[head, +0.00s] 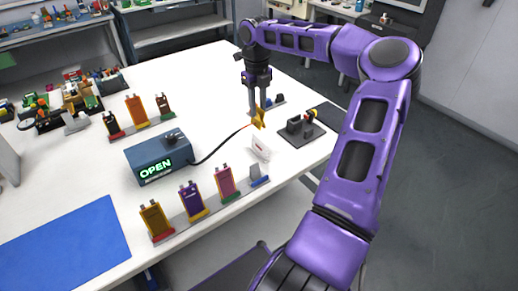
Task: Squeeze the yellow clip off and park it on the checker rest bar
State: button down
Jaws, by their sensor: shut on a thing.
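My gripper (258,108) points down over the far right part of the white table and is shut on the yellow clip (260,119). The clip hangs at the fingertips. A thin orange-red lead runs from it down left to a black cable of the checker (160,160). The checker is a dark blue-grey box whose display reads OPEN in green. A dark piece (172,136) sits on its top; I cannot tell whether this is the rest bar. A small white tilted piece (261,148) stands below the clip, apart from it in the picture.
A dark fixture (300,129) on a black mat is right of the clip, with a black and yellow part near it. A front rack (201,221) holds several pouch cells; a back rack (140,127) holds more. A blue mat (65,247) lies front left.

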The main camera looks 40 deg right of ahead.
aim_at(260, 125)
jog(key=shift+d, duration=0.3)
notch_tip(260, 125, down, 2)
jog(key=shift+d+b, duration=0.1)
jog(key=shift+b, duration=0.35)
jog(key=shift+f, duration=0.4)
jog(key=shift+r+p, duration=0.1)
jog(key=shift+p, duration=0.4)
jog(key=shift+f+b, duration=0.45)
jog(key=shift+f, duration=1)
jog(key=shift+f, duration=0.35)
jog(key=shift+f, duration=0.55)
